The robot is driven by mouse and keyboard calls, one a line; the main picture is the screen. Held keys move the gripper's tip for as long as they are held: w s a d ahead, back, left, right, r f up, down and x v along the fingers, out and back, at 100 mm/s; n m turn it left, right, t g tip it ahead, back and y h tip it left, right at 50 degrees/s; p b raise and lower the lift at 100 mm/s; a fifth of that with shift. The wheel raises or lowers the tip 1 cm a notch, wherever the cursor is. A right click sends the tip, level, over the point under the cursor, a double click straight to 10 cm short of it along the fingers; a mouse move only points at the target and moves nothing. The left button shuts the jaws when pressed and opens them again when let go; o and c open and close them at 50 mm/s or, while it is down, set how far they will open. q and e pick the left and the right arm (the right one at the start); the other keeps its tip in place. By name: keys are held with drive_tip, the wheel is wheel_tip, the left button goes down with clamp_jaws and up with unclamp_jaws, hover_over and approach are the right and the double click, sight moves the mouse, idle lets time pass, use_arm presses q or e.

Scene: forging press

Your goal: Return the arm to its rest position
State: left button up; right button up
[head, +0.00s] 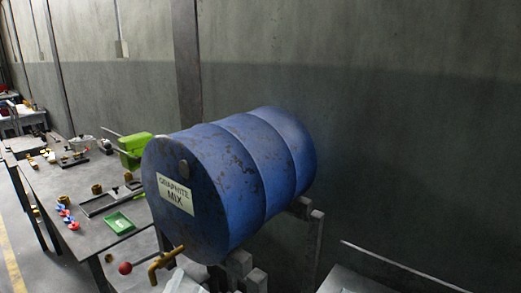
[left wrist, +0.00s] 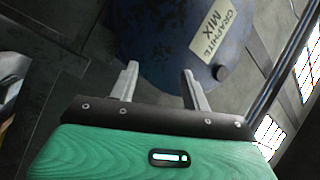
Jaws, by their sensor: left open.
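My left gripper shows in the left wrist view (left wrist: 160,69), with its two pale fingers apart and nothing between them. Its green housing fills the bottom of that view. A blue, rust-spotted drum labelled GRAPHITE MIX (head: 235,175) lies on its side in the middle of the head view. The drum also shows beyond the fingertips in the left wrist view (left wrist: 150,40); I cannot tell how large the gap is. A brass tap (head: 163,262) with a red knob sticks out low on the drum's front. I cannot make out my left gripper clearly in the head view. My right gripper is not seen.
The drum rests on a grey stand (head: 316,235) near the concrete wall (head: 420,130). A workbench (head: 60,178) at left holds a green tray (head: 118,223), a green machine (head: 135,146) and several small parts. A pale flat surface (head: 350,282) is at bottom right.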

use_arm(q)
drive_tip(key=s+a+f+n+g+y, duration=0.2)
drive_tip(key=s+a+f+n+g, duration=0.15)
drive_tip(key=f, duration=0.45)
drive_tip(key=s+a+f+n+g+y, duration=0.25)
drive_tip(key=s+f+n+g, duration=0.25)
drive_tip(key=f, duration=0.3)
drive_tip(key=s+a+f+n+g+h, duration=0.1)
drive_tip(key=s+f+n+g, duration=0.1)
drive_tip(key=s+f+g, duration=0.35)
drive_tip(key=s+f+n+g+h, duration=0.1)
drive_tip(key=s+f+g, duration=0.1)
drive_tip(key=s, duration=0.6)
wheel_tip(320, 180, down, 30)
drive_tip(key=s+g, duration=0.1)
drive_tip(key=s+a+f+g, duration=0.1)
drive_tip(key=s+a+f, duration=0.1)
drive_tip(key=s+f, duration=0.8)
drive_tip(key=s+a+f, duration=0.1)
drive_tip(key=s+f, duration=0.8)
drive_tip(key=f, duration=0.2)
drive_tip(key=shift+s+a+f+g+y, duration=0.2)
drive_tip(key=shift+s+a+g+y, duration=0.15)
drive_tip(key=shift+s+g, duration=0.05)
